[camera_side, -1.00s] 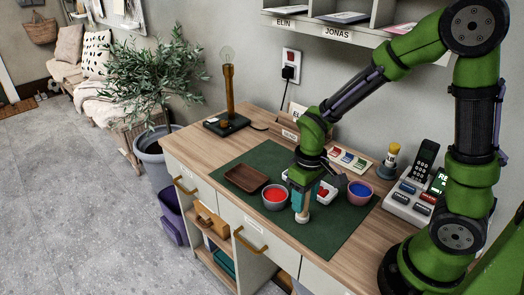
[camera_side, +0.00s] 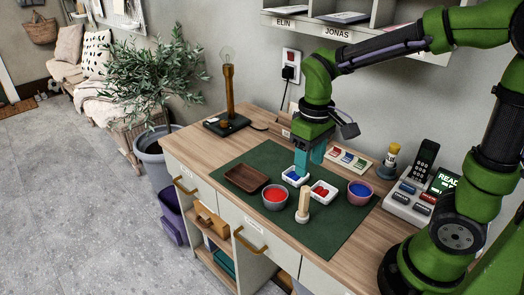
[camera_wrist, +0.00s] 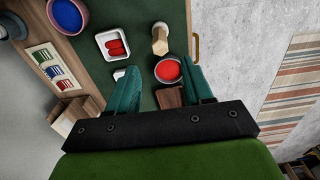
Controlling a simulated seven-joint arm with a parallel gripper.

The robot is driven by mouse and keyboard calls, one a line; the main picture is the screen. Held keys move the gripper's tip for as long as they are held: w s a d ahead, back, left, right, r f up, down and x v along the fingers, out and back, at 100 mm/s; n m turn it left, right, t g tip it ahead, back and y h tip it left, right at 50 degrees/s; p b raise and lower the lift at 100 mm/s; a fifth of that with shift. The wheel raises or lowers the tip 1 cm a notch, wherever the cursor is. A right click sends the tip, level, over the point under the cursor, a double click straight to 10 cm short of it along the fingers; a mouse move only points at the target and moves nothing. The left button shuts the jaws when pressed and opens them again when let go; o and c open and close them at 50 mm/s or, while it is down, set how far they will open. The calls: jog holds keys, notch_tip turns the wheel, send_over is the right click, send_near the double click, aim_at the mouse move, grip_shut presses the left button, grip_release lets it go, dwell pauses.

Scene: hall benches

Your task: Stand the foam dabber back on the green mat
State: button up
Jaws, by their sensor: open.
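The foam dabber (camera_side: 303,205) has a pale wooden handle and a wider light base. It stands upright on the green mat (camera_side: 262,157), near the mat's front edge, and also shows in the wrist view (camera_wrist: 160,42). My gripper (camera_side: 303,172) is behind and above the dabber, apart from it, its teal fingers pointing down. The fingers (camera_wrist: 160,68) are spread with nothing held between them in the wrist view.
A bowl of red (camera_side: 275,197) stands left of the dabber, a bowl of blue (camera_side: 359,192) to its right. White dishes with red pieces (camera_side: 323,193) and blue pieces (camera_side: 293,177) lie behind. A brown tray (camera_side: 246,178) is at left. The mat's right front is clear.

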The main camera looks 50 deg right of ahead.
jog(key=shift+r, duration=0.45)
jog(key=s+a+r+m+t+y, duration=0.1)
jog(key=s+r+m+t+y, duration=0.1)
jog(key=s+r+m+t, duration=0.2)
jog(key=shift+s+a+r+t, duration=0.2)
jog(key=shift+s+r+t, duration=1.05)
jog(key=shift+t, duration=0.35)
